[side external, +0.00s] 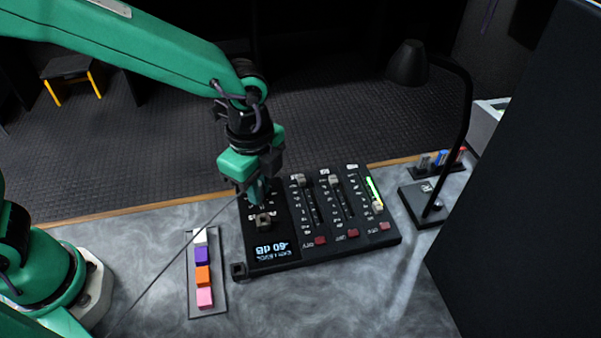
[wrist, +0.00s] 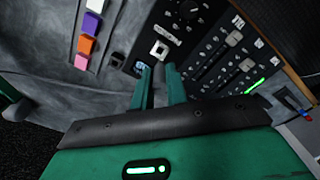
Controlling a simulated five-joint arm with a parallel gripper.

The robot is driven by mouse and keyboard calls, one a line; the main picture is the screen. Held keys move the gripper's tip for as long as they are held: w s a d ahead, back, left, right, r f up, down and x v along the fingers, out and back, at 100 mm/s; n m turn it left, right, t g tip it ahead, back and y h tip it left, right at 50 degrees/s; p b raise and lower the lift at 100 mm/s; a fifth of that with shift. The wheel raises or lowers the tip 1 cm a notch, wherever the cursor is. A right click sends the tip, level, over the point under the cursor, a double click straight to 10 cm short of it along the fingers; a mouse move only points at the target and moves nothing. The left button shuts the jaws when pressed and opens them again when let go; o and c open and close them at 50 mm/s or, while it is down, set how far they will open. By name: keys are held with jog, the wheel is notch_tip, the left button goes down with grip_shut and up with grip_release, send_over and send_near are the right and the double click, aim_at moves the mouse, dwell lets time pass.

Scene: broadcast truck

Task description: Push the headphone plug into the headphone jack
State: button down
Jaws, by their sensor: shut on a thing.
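My gripper (side external: 258,196) is over the left part of a black mixing panel (side external: 290,252), pointing down. It is shut on the headphone plug, which is mostly hidden between the fingers; a thin cable (side external: 170,264) trails from there to the lower left. A square, light-rimmed socket (side external: 263,221) on the panel looks like the headphone jack. It lies just in front of the fingertips in the side view. In the wrist view the fingers (wrist: 161,72) show with a narrow gap, and the socket (wrist: 159,49) is just beyond them. I cannot tell whether plug and socket touch.
A small dark block (side external: 239,270) stands at the panel's near left corner. A tray (side external: 207,313) of coloured blocks lies left of the panel. Fader caps (side external: 335,180) rise from the panel. A black lamp (side external: 437,206) and a large dark box (side external: 530,200) are on the right.

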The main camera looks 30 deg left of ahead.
aim_at(261, 205)
jog(key=shift+f, duration=1.6)
jog(key=shift+f, duration=1.6)
dwell(0.8)
jog(key=c, duration=1.3)
grip_release()
jog(key=shift+r, duration=0.1)
jog(key=shift+r, duration=3.8)
